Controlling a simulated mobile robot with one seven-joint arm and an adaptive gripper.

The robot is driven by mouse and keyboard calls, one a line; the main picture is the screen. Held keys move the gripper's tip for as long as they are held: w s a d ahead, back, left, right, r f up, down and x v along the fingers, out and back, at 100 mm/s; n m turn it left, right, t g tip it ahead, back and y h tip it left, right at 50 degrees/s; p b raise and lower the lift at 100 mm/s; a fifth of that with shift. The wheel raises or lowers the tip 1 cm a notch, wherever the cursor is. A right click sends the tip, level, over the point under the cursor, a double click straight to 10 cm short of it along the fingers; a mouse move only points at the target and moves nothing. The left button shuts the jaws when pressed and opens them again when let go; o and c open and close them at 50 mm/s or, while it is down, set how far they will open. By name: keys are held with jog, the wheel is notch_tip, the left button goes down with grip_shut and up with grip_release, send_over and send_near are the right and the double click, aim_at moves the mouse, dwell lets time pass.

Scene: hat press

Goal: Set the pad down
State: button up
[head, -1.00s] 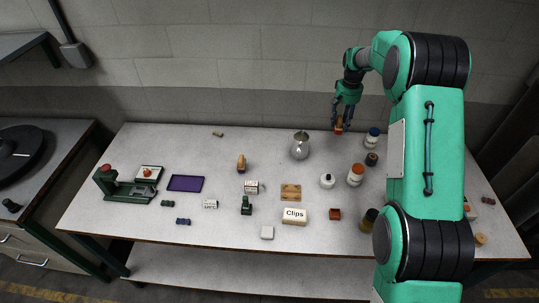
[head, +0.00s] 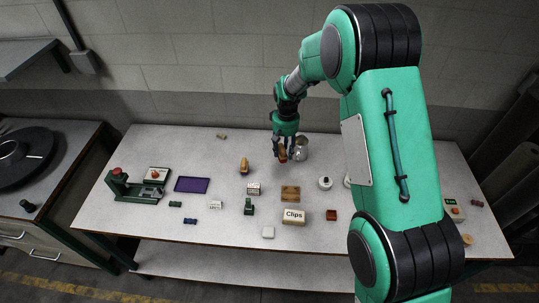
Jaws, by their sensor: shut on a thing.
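My gripper (head: 283,146) points down over the back middle of the table (head: 340,232). It is shut on a small orange-brown thing, apparently the pad (head: 283,156), partly hidden by the fingers. The pad is left of the steel jug (head: 302,147), close to it in the picture. I cannot tell whether the pad touches the table or how far it is from the jug.
A purple tray (head: 192,185) and a green press (head: 129,189) are at left. A brown-topped thing (head: 244,165) stands left of my gripper. A wooden block (head: 290,193), a Clips box (head: 293,217) and a white bottle (head: 325,183) are in front.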

jog(key=shift+s+a+f+p, duration=0.1)
jog(key=shift+s+a+p, duration=0.2)
jog(key=shift+s+a, duration=0.65)
notch_tip(320, 180, down, 9)
jog(key=shift+d+f, duration=0.15)
jog(key=shift+f, duration=0.05)
jog(key=shift+w, duration=0.15)
jog(key=w+a, duration=0.1)
jog(key=w, duration=0.4)
jog(key=w+a+f, duration=0.1)
jog(key=w+a, duration=0.1)
jog(key=w, duration=0.3)
jog(key=w+a+p, duration=0.1)
jog(key=w, duration=0.4)
jog(key=shift+w+a+f, duration=0.1)
jog(key=shift+a+f, duration=0.15)
jog(key=shift+a, duration=0.1)
jog(key=shift+f, duration=1.8)
jog(key=o, duration=1.2)
jog(key=shift+f, duration=0.1)
